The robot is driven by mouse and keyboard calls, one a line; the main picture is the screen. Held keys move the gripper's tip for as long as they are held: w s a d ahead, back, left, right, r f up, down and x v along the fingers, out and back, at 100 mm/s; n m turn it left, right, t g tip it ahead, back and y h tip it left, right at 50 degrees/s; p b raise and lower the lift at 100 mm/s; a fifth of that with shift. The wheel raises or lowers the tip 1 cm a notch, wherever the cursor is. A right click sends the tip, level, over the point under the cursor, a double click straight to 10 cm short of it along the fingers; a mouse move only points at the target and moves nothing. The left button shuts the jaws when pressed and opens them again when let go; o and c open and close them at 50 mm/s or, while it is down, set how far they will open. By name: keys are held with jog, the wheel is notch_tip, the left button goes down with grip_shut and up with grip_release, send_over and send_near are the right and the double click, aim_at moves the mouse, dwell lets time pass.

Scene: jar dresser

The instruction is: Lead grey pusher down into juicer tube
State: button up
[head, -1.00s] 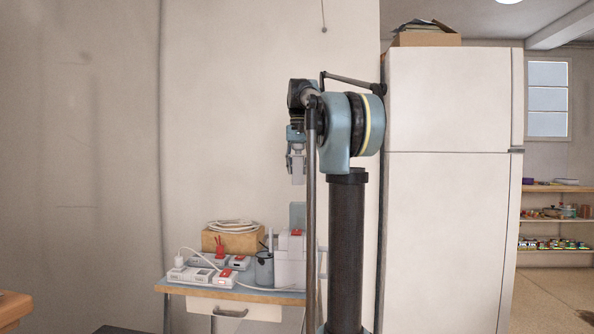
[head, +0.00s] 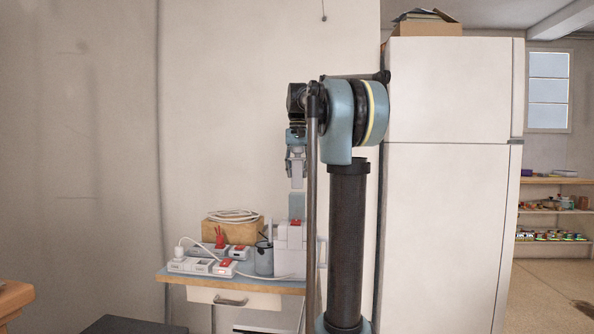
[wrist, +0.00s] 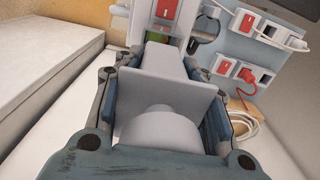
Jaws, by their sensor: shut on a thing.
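My gripper (head: 296,160) is shut on the grey pusher (wrist: 172,88), which points down between the fingers. In the head view the pusher (head: 297,177) hangs upright, its lower end very close above the mouth of the juicer's grey-blue tube (head: 297,206). They look nearly in line there; whether the end touches or has entered the tube I cannot tell. The white juicer (head: 290,255) with a red switch stands on the dresser, partly behind my arm. In the wrist view the pusher's wide plate hides most of the tube, and the juicer's red switch (wrist: 166,10) shows beyond.
The dresser top (head: 240,285) also holds white power strips (head: 202,265), a dark grey mug (head: 264,260), and a wooden box (head: 233,231) with coiled white cable. A wall stands close behind, and a white fridge (head: 450,200) to the right.

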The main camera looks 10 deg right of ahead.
aim_at(298, 153)
jog(key=shift+f, duration=2.5)
jog(key=o, duration=1.2)
notch_tip(298, 153, up, 12)
jog(key=shift+f, duration=0.1)
